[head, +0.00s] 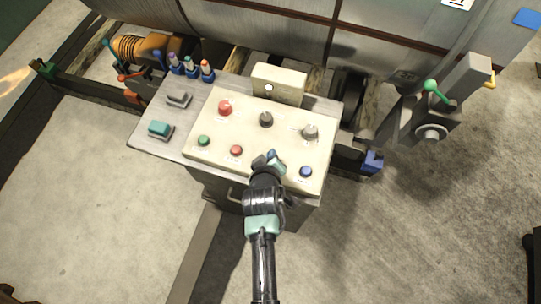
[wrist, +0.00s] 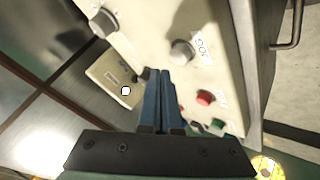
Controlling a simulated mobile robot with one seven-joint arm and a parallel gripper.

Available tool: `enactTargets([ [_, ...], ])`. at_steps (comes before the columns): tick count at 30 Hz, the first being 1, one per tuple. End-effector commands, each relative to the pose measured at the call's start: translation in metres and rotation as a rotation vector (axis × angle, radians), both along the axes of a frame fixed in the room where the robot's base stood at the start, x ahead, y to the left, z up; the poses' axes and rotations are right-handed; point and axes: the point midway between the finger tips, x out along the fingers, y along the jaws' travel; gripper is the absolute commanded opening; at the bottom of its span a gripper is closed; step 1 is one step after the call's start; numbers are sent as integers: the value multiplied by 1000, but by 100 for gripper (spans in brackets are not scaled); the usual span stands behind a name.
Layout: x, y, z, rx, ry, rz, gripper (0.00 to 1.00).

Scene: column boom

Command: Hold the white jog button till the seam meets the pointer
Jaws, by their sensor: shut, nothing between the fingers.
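The white jog button (wrist: 182,52) shows in the wrist view as a pale round cap beside a label reading JOG. In the head view my gripper covers its place in the panel's front row. My gripper (head: 269,158) is shut and empty over the front of the cream panel (head: 215,125). In the wrist view its blue fingers (wrist: 161,75) lie beside the button; whether they touch it I cannot tell. Behind the panel is a large grey drum (head: 250,28) with dark brown lines (head: 392,38), one possibly the seam. I cannot make out the pointer.
A green button (head: 204,140), a red button (head: 236,150) and a blue button (head: 306,171) share the front row. Floor is open at left.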

Motion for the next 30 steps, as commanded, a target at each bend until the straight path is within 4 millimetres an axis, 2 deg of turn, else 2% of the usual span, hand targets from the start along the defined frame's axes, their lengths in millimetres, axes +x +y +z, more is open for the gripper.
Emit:
enactTargets([
  [3, 0, 0, 18, 0, -1, 1, 0],
  [12, 0, 0, 44, 0, 0, 0, 0],
  [30, 0, 0, 43, 0, 0, 0, 0],
])
